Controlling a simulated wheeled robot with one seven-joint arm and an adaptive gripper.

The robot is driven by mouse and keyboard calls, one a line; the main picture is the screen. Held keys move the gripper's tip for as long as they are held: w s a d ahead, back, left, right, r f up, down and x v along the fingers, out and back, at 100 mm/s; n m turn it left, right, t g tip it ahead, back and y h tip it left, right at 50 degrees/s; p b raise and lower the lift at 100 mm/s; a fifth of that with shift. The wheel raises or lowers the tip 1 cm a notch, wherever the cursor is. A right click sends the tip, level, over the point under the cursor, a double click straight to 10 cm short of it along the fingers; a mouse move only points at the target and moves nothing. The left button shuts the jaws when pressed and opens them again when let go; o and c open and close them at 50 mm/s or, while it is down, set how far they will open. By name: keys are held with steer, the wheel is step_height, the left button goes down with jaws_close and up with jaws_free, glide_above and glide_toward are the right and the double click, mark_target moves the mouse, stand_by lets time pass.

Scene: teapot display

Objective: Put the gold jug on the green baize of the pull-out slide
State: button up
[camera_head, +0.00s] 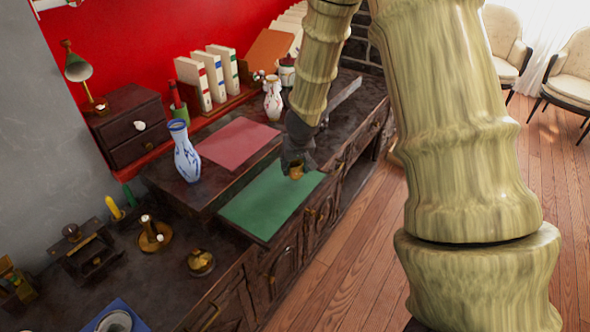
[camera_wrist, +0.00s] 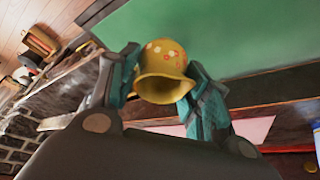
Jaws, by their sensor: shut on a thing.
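The gold jug (camera_wrist: 165,60), yellow with small red and white flowers, is between the two fingers of my gripper (camera_wrist: 160,78) in the wrist view. The fingers are shut on its sides. In the head view the jug (camera_head: 296,172) shows as a small gold shape just under my gripper (camera_head: 298,166). The green baize (camera_head: 265,203) lies on the pull-out slide at the cabinet front. The jug is over the baize's upper right part; whether it touches the baize I cannot tell. In the wrist view the baize (camera_wrist: 250,35) fills the area behind the jug.
A blue-and-white vase (camera_head: 186,152) stands left of the baize, next to a pink sheet (camera_head: 237,143). A brass pot (camera_head: 201,262) and a candle holder (camera_head: 152,236) stand at the lower left. Most of the baize is clear.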

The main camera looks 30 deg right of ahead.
steer(key=shift+w+d+f, duration=0.1)
steer(key=shift+w+d, duration=0.1)
steer(key=shift+w, duration=0.2)
steer(key=shift+f, duration=1.7)
steer(key=shift+f+b, duration=0.1)
steer(key=shift+b, duration=0.2)
steer(key=o, duration=1.2)
steer(key=shift+c, duration=0.2)
steer(key=shift+s+r, duration=0.1)
steer(key=shift+r, duration=0.4)
steer(key=p+v, duration=0.1)
steer(key=v, duration=1)
steer(key=shift+s+p, duration=0.2)
steer(key=shift+p, duration=0.2)
